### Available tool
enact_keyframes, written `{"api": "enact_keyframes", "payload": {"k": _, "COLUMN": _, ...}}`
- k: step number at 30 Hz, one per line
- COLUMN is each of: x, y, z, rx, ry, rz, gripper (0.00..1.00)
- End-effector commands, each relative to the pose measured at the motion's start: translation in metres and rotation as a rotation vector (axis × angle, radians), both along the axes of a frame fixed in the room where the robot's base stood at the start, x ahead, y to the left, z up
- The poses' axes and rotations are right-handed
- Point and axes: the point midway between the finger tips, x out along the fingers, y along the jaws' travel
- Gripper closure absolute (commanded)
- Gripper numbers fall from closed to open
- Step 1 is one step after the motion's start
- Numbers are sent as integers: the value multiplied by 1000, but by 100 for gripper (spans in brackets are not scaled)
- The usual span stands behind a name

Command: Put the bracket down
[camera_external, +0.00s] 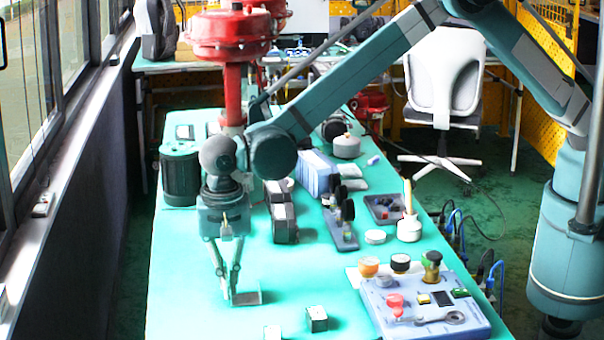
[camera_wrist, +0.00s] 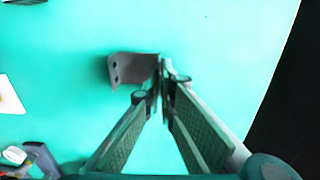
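The bracket (camera_external: 247,298) is a small grey angled metal piece low over the turquoise table top, near its front left. In the wrist view the bracket (camera_wrist: 133,68) shows two dark holes at its left end. My gripper (camera_external: 230,292) points down, with its fingertips together at the bracket's edge. In the wrist view the fingertips (camera_wrist: 161,76) pinch the bracket's right end. The bracket looks at or very near the table; I cannot tell whether it touches.
A small metal block (camera_external: 317,319) lies to the right of the bracket, with another pale piece (camera_external: 272,332) at the front edge. A grey tray (camera_external: 480,322) with knobs and a wrench (camera_external: 440,318) is at the right. Black-and-grey parts (camera_external: 284,222) stand behind. Table left of the bracket is clear.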

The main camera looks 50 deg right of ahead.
Motion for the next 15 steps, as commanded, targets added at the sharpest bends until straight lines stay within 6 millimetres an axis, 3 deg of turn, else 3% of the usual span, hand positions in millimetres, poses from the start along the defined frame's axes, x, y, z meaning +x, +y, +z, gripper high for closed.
{"api": "enact_keyframes", "payload": {"k": 8, "x": 0, "y": 0, "z": -4, "rx": 0, "ry": 0, "rz": 0, "gripper": 100}}
{"api": "enact_keyframes", "payload": {"k": 12, "x": 0, "y": 0, "z": -3, "rx": 0, "ry": 0, "rz": 0, "gripper": 82}}
{"api": "enact_keyframes", "payload": {"k": 15, "x": 0, "y": 0, "z": -3, "rx": 0, "ry": 0, "rz": 0, "gripper": 82}}
